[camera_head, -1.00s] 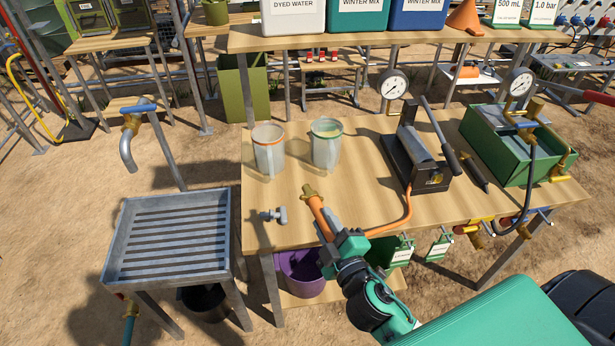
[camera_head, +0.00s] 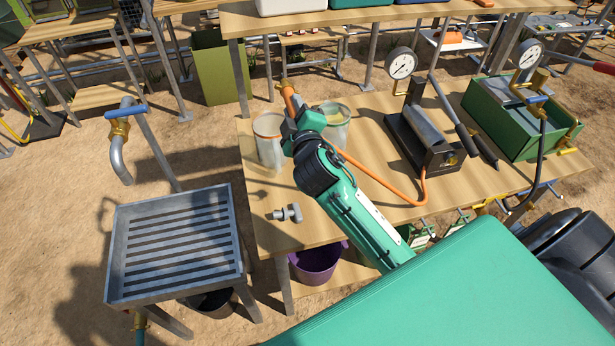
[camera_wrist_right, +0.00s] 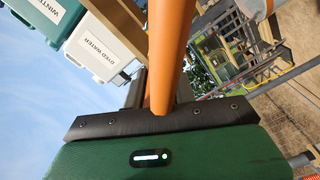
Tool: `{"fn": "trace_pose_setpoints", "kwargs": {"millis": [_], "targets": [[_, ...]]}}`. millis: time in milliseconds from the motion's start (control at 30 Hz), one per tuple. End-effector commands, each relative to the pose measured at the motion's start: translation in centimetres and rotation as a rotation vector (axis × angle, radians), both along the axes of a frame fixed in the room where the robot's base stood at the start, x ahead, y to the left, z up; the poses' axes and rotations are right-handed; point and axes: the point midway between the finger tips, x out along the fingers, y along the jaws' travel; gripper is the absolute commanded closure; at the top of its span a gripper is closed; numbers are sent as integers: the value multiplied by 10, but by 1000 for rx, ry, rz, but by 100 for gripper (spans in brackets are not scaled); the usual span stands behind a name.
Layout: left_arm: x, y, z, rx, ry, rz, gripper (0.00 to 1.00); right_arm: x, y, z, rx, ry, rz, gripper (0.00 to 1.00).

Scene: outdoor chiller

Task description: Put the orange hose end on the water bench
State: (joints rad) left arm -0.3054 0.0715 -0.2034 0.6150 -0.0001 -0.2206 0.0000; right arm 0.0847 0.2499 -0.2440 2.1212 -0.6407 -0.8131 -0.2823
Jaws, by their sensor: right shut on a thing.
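The orange hose end (camera_head: 289,98), with a brass fitting at its tip, is held up in my right gripper (camera_head: 299,124). The gripper is shut around it, in front of the two jars and above the wooden bench (camera_head: 345,201). The hose runs back from the gripper to the hand pump (camera_head: 422,140) on that bench. In the right wrist view the orange hose (camera_wrist_right: 170,45) stands up between the dark jaws. A metal slatted basin (camera_head: 180,294) with a brass tap (camera_head: 119,130) stands at the left. My left gripper is not in view.
Two clear jars (camera_head: 269,150) stand behind the gripper, one partly hidden by it. A small grey valve fitting (camera_head: 287,213) lies near the bench's left front. A green tank (camera_head: 510,115) stands at the right end.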

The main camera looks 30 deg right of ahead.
Motion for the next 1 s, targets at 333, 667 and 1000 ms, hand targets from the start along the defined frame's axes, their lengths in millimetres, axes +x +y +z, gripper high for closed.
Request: {"fn": "trace_pose_setpoints", "kwargs": {"millis": [333, 667, 1000], "targets": [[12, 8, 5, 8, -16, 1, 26, -1, 0, -96, 0, 7, -1, 100], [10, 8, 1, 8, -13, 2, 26, -1, 0, -140, 1, -1, 1, 100], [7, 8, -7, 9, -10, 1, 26, -1, 0, -181, -1, 1, 2, 100]]}}
